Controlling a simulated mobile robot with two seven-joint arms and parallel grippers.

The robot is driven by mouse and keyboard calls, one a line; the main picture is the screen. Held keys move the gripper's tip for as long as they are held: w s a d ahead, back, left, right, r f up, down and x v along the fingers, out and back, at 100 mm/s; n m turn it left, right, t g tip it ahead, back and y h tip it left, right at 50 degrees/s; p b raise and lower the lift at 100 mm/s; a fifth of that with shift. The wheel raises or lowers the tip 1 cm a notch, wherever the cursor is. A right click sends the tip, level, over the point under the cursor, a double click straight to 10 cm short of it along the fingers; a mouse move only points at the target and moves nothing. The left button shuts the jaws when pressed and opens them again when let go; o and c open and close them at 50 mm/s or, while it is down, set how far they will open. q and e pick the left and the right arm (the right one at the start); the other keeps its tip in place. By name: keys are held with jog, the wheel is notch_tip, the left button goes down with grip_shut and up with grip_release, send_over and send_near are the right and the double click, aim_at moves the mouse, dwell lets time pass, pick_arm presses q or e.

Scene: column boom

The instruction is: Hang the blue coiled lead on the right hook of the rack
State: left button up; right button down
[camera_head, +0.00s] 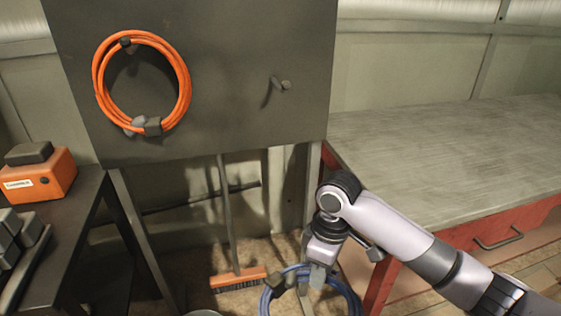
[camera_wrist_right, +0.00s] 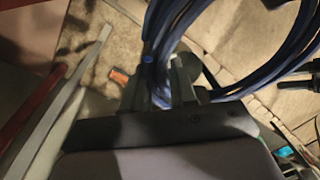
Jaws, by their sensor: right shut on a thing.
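The blue coiled lead (camera_head: 347,291) hangs low at the bottom of the head view, partly cut off by the frame edge. My right gripper (camera_head: 318,275) is shut on the coil's upper part. In the right wrist view the blue coil (camera_wrist_right: 225,25) passes between the fingers of the right gripper (camera_wrist_right: 160,85). The grey rack panel (camera_head: 225,60) stands upright behind. Its right hook (camera_head: 284,85) is bare, and the gripper is well below it. An orange coiled lead (camera_head: 184,85) hangs on the left hook (camera_head: 126,43). My left gripper is not in view.
A workbench (camera_head: 440,140) with a red drawer (camera_head: 500,236) stands at the right, close to my right arm. A broom (camera_head: 238,279) stands below the panel. A dark table (camera_head: 75,220) at the left holds an orange box (camera_head: 45,178). The space before the right hook is clear.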

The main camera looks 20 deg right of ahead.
jog(key=w+a+r+n+t+y, duration=0.1)
jog(key=w+a+r+n+t, duration=0.2)
jog(key=r+n+t, duration=0.3)
jog(key=w+a+r+n+t+y+p, duration=0.1)
jog(key=r+n+t, duration=0.5)
jog(key=r+n, duration=1)
jog(key=w+a+n+y, duration=0.1)
jog(key=w+a+n, duration=0.1)
jog(key=n, duration=1.1)
jog(key=shift+w+r+t+y, duration=0.2)
jog(key=shift+w+t+y, duration=0.1)
jog(key=shift+w+t, duration=0.15)
jog(key=shift+w, duration=0.1)
